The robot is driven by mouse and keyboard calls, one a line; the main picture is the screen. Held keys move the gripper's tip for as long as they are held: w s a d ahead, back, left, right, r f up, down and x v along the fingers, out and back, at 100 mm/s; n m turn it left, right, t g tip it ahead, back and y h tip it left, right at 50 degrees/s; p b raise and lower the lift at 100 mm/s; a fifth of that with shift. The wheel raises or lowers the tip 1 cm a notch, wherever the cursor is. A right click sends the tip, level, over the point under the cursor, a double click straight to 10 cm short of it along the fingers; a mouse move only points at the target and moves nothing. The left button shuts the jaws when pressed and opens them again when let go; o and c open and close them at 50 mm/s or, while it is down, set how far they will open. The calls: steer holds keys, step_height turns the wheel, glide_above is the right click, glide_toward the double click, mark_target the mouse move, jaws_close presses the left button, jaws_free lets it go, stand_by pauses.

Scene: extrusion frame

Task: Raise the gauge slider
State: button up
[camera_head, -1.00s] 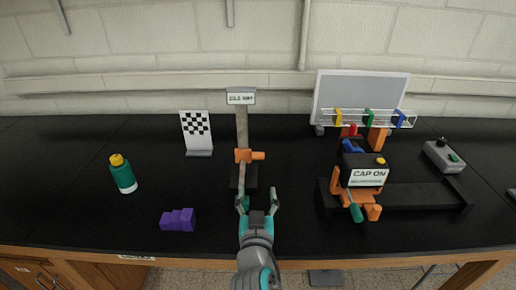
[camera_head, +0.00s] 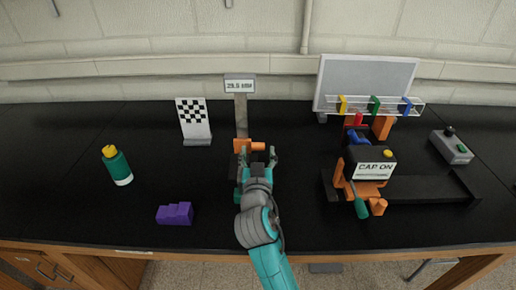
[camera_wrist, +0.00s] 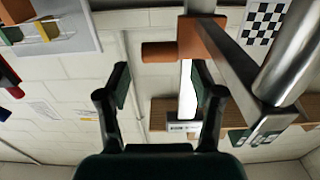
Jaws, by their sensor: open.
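The gauge is an upright grey post (camera_head: 241,120) with a small readout plate (camera_head: 239,86) on top that seems to read about 23.5 MM. An orange slider (camera_head: 241,146) sits around the post, with an orange side knob (camera_head: 257,147) pointing right. My gripper (camera_head: 257,158) is open just in front of and below the knob, and partly hides the post's base. In the wrist view, the slider (camera_wrist: 203,38) and knob (camera_wrist: 158,51) show just beyond the open fingertips of my gripper (camera_wrist: 162,82). The knob is not clasped.
A checkered board (camera_head: 193,121), a green bottle (camera_head: 117,166) and a purple stepped block (camera_head: 174,214) stand on the left of the black bench (camera_head: 75,190). On the right are an orange and black fixture (camera_head: 367,170), a clear rack (camera_head: 375,106) and a grey button box (camera_head: 451,146).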

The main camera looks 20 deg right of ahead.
steer(key=shift+x, duration=1.2)
